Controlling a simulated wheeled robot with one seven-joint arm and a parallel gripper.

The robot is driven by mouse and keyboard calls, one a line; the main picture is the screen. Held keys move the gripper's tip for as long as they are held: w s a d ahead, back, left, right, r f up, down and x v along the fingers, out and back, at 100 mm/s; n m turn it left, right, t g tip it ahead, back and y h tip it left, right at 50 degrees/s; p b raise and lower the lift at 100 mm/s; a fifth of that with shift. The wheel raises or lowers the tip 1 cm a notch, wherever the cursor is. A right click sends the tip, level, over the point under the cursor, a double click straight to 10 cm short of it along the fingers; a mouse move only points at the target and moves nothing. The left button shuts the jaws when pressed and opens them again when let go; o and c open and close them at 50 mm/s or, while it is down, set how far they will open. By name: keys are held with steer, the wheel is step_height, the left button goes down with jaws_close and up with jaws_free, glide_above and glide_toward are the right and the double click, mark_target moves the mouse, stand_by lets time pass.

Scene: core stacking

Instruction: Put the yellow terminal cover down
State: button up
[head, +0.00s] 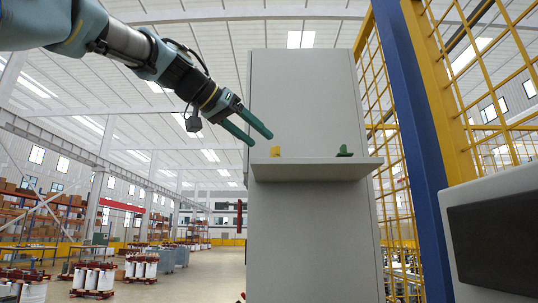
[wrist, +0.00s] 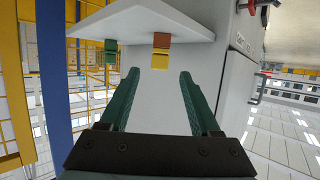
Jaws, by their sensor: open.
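The yellow terminal cover (head: 274,151) is a small piece standing on the grey shelf (head: 315,170), near its left end. In the wrist view the yellow cover (wrist: 160,60) shows just beyond the fingertips, roughly centred between them, with an orange-brown face or part (wrist: 161,40) against the shelf (wrist: 140,22). My gripper (head: 260,139) has two green fingers spread apart, just above and left of the cover in the head view. In the wrist view my gripper (wrist: 158,73) is open, with nothing between the fingers. No contact with the cover is visible.
A small green part (head: 344,151) stands on the same shelf to the right. A tall grey panel (head: 302,100) rises behind the shelf. A yellow mesh fence (head: 440,90) and blue post (head: 408,120) stand to the right. The shelf is bare between the two parts.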

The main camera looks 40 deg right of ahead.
steer(key=v, duration=0.2)
steer(key=shift+a+r, duration=0.1)
steer(key=shift+a, duration=0.15)
steer(key=w+a+f+n+t+y, duration=0.25)
steer(key=w+f+n, duration=0.25)
steer(key=w+f, duration=0.75)
steer(key=w+a+f+n+y, duration=0.2)
steer(key=a+f, duration=0.4)
steer(key=f, duration=0.3)
steer(key=w+a+f+n+y, duration=0.25)
steer(key=a+f, duration=0.25)
steer(key=f, duration=0.5)
steer(key=w+a+f+n+y, duration=0.1)
steer(key=a+f+n+y, duration=0.1)
steer(key=a+f, duration=0.55)
steer(key=s+a+f+n+y, duration=0.1)
steer(key=s+a+f, duration=0.3)
steer(key=f, duration=0.4)
steer(key=s+a+f+n+g+y, duration=0.1)
steer(key=s+a+f+y, duration=0.1)
steer(key=s+a+f, duration=0.2)
steer(key=s+a+f+n+g+y, duration=0.1)
steer(key=s+a+f+n, duration=0.1)
steer(key=s+a+f, duration=0.3)
steer(key=a+f, duration=0.4)
steer(key=f, duration=0.2)
steer(key=shift+a+f+y, duration=0.25)
steer(key=shift+f+y, duration=0.1)
steer(key=shift+y, duration=0.05)
